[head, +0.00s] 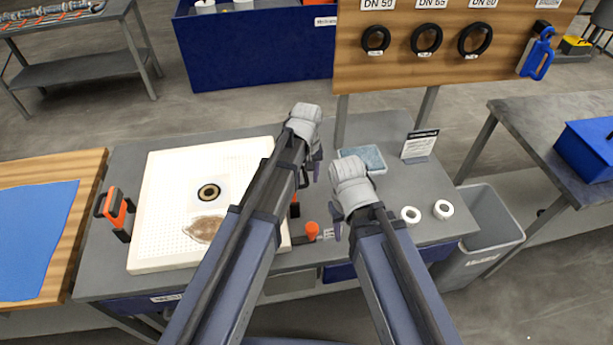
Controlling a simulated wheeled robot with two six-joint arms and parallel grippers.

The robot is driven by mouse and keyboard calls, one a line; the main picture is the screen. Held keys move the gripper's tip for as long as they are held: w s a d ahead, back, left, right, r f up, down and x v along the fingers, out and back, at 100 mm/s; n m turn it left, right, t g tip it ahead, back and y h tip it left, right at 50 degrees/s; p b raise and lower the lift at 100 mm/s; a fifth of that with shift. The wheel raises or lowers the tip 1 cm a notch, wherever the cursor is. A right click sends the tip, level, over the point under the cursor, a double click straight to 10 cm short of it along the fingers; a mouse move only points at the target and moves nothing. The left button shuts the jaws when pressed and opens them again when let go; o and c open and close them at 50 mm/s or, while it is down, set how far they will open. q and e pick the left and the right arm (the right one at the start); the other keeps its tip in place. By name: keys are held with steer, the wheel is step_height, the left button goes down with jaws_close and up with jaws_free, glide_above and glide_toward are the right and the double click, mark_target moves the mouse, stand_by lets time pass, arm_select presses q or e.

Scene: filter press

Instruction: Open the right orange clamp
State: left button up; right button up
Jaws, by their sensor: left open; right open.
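The white filter plate (160,215) lies on the grey workbench, with a black-ringed hole and a brown patch on it. An orange and black clamp (117,209) sits at its left edge. The right orange clamp (294,198) is at its right edge, mostly hidden behind my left arm, so I cannot tell its lever's position. My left gripper (314,166) is open above the bench, near that clamp and slightly beyond it. My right gripper (337,222) is open and empty, to the right of the clamp and apart from it.
A small orange piece (312,231) stands near the bench's front, between my arms. A grey bin (484,235) stands beyond the bench's right edge.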

arm_select(q)
step_height(320, 180, up, 8)
steer(key=p, duration=0.8)
steer(key=shift+r, duration=0.1)
stand_by(0.3)
steer(key=s+m+y, duration=0.1)
steer(key=s+m, duration=0.6)
steer(key=s, duration=1)
steer(key=shift+f, duration=0.25)
